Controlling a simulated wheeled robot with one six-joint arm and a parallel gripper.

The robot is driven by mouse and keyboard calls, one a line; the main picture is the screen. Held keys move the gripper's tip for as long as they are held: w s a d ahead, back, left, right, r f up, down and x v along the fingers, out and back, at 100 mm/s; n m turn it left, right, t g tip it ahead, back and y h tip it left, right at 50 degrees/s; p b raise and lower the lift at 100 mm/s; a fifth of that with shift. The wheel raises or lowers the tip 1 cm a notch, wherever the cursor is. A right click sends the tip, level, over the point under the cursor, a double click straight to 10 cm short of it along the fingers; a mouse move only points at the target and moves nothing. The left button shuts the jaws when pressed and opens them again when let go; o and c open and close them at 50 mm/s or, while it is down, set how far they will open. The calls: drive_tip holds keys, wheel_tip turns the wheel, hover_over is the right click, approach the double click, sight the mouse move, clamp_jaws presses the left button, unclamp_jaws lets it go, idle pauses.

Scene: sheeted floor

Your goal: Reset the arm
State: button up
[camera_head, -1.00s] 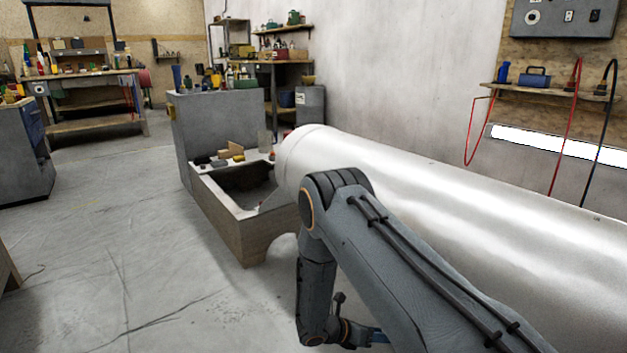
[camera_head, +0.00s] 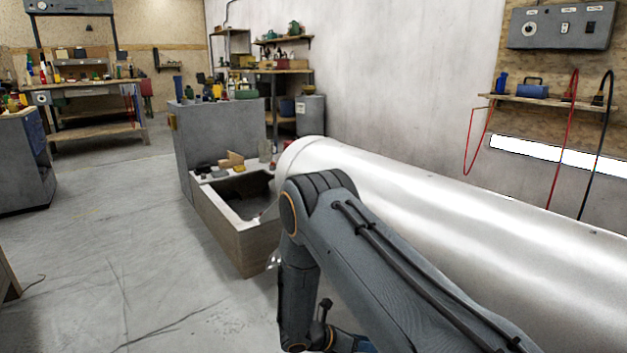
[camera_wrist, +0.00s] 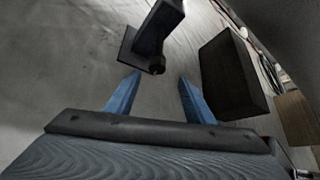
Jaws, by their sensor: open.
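My arm reaches forward from the lower right in the head view, bends at a rounded elbow and hangs down towards the floor. My gripper (camera_wrist: 160,97) shows in the wrist view with two blue fingers held apart. Nothing is between the fingers, so it is open and empty. In the head view the fingers are mostly cut off by the bottom edge. The grey sheeted floor (camera_head: 120,260) shows beyond and around the arm.
A large shiny metal cylinder (camera_head: 430,185) lies just right of my arm. An open-topped trough (camera_head: 243,243) stands ahead, beside a grey cabinet (camera_head: 215,135). Workbenches (camera_head: 95,105) are at the back left. A wall shelf (camera_head: 545,101) with hoses is at right.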

drive_tip(key=s+a+r+m+g+y, duration=0.1)
drive_tip(key=s+a+r+m+y, duration=0.2)
drive_tip(key=r, duration=0.5)
drive_tip(key=s+a+r+m+g, duration=0.1)
drive_tip(key=s+a+r+m, duration=0.3)
drive_tip(key=r, duration=0.4)
drive_tip(key=s+a+r+m+g+y, duration=0.1)
drive_tip(key=s+a+r+m+y, duration=0.25)
drive_tip(key=r, duration=0.55)
drive_tip(key=s+a+r+m+y, duration=0.3)
drive_tip(key=s+r+m, duration=0.3)
drive_tip(key=s, duration=0.6)
drive_tip(key=s+a+r+m+y, duration=0.4)
drive_tip(key=s+r+m, duration=0.1)
drive_tip(key=s+r, duration=0.5)
drive_tip(key=d+r+m+h+p, duration=0.1)
drive_tip(key=d+r+m+p, duration=0.2)
drive_tip(key=d+r+p, duration=0.7)
drive_tip(key=s+d+r+m+h+p, duration=0.1)
drive_tip(key=d+r+m+p, duration=0.2)
drive_tip(key=d+r+p, duration=0.7)
wheel_tip(320, 180, up, 6)
drive_tip(key=p, duration=1.6)
drive_tip(key=shift+s+d, duration=0.25)
drive_tip(key=shift+d, duration=0.15)
